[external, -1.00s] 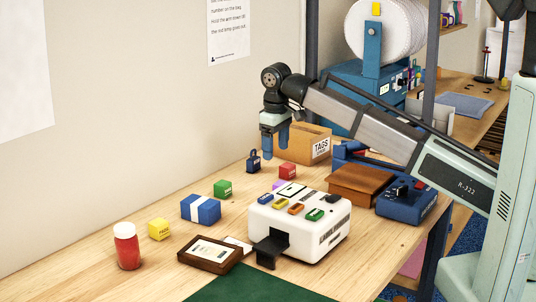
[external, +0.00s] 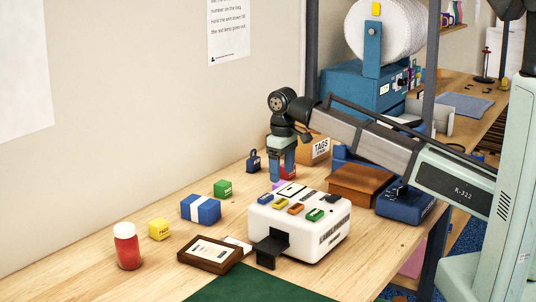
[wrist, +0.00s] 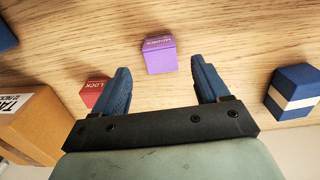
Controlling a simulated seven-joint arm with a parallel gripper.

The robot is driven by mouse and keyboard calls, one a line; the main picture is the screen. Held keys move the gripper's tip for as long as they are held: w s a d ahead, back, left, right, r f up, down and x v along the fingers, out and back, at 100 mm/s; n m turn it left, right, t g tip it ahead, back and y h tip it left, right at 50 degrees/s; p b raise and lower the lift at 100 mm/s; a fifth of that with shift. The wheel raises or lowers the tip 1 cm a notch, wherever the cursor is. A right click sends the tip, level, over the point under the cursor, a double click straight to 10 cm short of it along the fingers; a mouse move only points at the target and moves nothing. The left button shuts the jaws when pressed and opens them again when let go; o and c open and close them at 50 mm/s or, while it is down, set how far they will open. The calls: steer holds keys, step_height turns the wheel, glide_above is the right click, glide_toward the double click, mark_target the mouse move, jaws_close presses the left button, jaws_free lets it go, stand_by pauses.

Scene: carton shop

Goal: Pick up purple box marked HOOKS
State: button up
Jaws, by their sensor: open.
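The purple box (wrist: 160,57) lies on the wooden table in the wrist view, a little beyond my fingertips and between their lines, with pale lettering on its upper edge that looks like HOOKS. In the external view only a small part of the purple box (external: 277,186) shows behind the white machine. My gripper (external: 283,178) hangs pointing down over the table just behind that machine. In the wrist view my gripper (wrist: 153,72) is open with two blue fingers apart and nothing between them.
A red box (wrist: 93,92) marked LOCK sits beside my left finger in the wrist view. A blue box with a white band (wrist: 296,92) is at right. A TAGS carton (wrist: 35,122) is at lower left. The white machine (external: 330,238) stands in front of my gripper.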

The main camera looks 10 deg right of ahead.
steer(key=shift+f, duration=2.6)
steer(key=shift+c, duration=0.3)
steer(key=c, duration=1)
steer(key=shift+a+r, duration=0.1)
